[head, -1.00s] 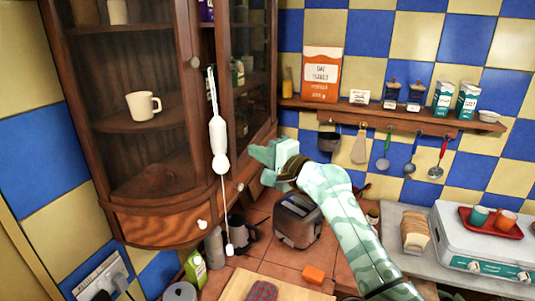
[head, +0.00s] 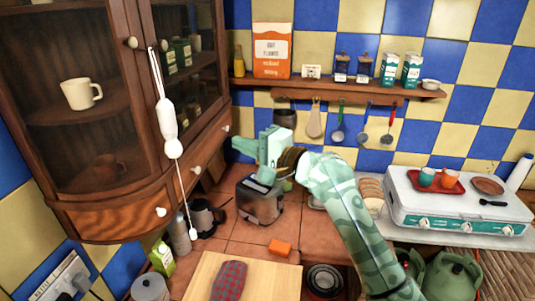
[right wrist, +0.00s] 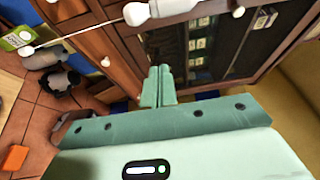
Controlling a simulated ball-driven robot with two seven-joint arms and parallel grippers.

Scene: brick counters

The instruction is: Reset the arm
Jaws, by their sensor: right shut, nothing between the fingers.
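My right gripper (head: 262,148) is in the middle of the head view, at the end of my pale green arm that comes in from the lower right. It is raised above the silver toaster (head: 262,199), in front of the tiled wall and right of the wooden cabinet (head: 92,222). In the right wrist view its fingers (right wrist: 158,84) are together with nothing between them, and the cabinet's glass door is beyond them. My left gripper is not in view.
A shelf (head: 335,88) with utensils hanging below is on the wall. A cutting board (head: 280,280) holds a checked cloth (head: 229,280). A white stove (head: 455,205) stands at right.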

